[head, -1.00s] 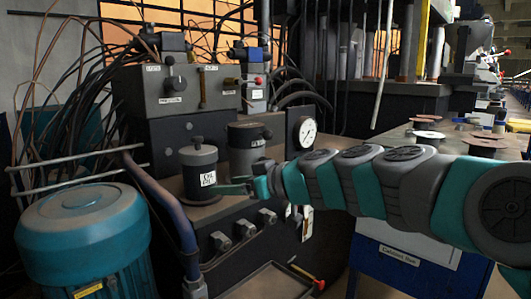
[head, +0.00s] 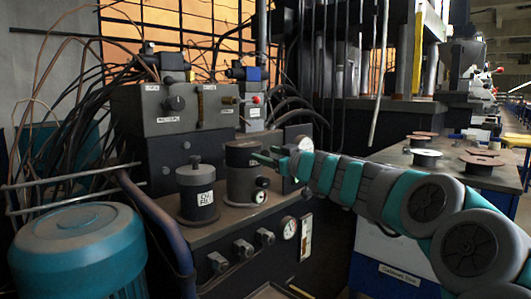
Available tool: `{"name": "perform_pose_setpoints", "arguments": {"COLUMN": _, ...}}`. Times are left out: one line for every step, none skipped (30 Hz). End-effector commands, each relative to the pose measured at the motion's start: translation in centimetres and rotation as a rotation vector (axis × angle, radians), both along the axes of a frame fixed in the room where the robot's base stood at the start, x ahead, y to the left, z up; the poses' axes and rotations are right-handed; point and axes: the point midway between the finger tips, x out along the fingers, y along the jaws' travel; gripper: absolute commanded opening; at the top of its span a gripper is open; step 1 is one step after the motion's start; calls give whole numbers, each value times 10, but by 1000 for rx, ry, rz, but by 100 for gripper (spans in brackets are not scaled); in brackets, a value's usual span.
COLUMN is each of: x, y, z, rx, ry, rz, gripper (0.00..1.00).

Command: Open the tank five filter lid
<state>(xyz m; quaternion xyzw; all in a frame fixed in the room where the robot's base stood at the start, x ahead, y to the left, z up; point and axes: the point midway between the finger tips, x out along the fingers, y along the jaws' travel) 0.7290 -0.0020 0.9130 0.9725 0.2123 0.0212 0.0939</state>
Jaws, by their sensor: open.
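Two dark round canisters stand on the machine's deck. The left canister (head: 199,201) has a flat lid (head: 197,175) with a small knob on top and a white label whose text is too small to read surely. The lid sits on it. The right canister (head: 242,176) has a flat top and small dials on its side. No readable mark tells which is tank five. My gripper (head: 266,157) is open, with teal fingers, at the right upper side of the right canister, well right of the left lid. I cannot tell whether it touches the canister.
A grey control box (head: 180,108) with knobs stands behind the canisters. A teal motor (head: 80,245) and a bent dark blue pipe (head: 158,222) are at the front left. Valves (head: 242,248) line the deck's front. A bench (head: 395,157) with discs stands at the right.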

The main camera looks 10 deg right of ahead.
Motion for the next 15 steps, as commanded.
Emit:
{"name": "perform_pose_setpoints", "arguments": {"x": 4, "y": 2, "z": -1, "rx": -1, "ry": 2, "rz": 1, "gripper": 68}}
{"name": "perform_pose_setpoints", "arguments": {"x": 6, "y": 3, "z": -1, "rx": -1, "ry": 2, "rz": 1, "gripper": 68}}
{"name": "perform_pose_setpoints", "arguments": {"x": 8, "y": 4, "z": -1, "rx": -1, "ry": 2, "rz": 2, "gripper": 68}}
{"name": "perform_pose_setpoints", "arguments": {"x": 9, "y": 4, "z": -2, "rx": 0, "ry": 3, "rz": 2, "gripper": 68}}
{"name": "perform_pose_setpoints", "arguments": {"x": 9, "y": 5, "z": -2, "rx": 0, "ry": 3, "rz": 2, "gripper": 68}}
{"name": "perform_pose_setpoints", "arguments": {"x": 10, "y": 5, "z": -2, "rx": 0, "ry": 3, "rz": 2, "gripper": 68}}
{"name": "perform_pose_setpoints", "arguments": {"x": 10, "y": 5, "z": -2, "rx": 0, "ry": 3, "rz": 2, "gripper": 68}}
{"name": "perform_pose_setpoints", "arguments": {"x": 10, "y": 6, "z": -2, "rx": 0, "ry": 2, "rz": 2, "gripper": 68}}
{"name": "perform_pose_setpoints", "arguments": {"x": 10, "y": 6, "z": -2, "rx": 0, "ry": 2, "rz": 2, "gripper": 68}}
{"name": "perform_pose_setpoints", "arguments": {"x": 10, "y": 6, "z": -1, "rx": -1, "ry": 1, "rz": 2, "gripper": 68}}
{"name": "perform_pose_setpoints", "arguments": {"x": 10, "y": 6, "z": -1, "rx": -1, "ry": 1, "rz": 2, "gripper": 68}}
{"name": "perform_pose_setpoints", "arguments": {"x": 10, "y": 6, "z": -1, "rx": 0, "ry": 2, "rz": 2, "gripper": 68}}
{"name": "perform_pose_setpoints", "arguments": {"x": 10, "y": 6, "z": -1, "rx": -1, "ry": 1, "rz": 2, "gripper": 68}}
{"name": "perform_pose_setpoints", "arguments": {"x": 10, "y": 6, "z": -1, "rx": -1, "ry": 1, "rz": 2, "gripper": 67}}
{"name": "perform_pose_setpoints", "arguments": {"x": 10, "y": 6, "z": -1, "rx": -1, "ry": 1, "rz": 2, "gripper": 63}}
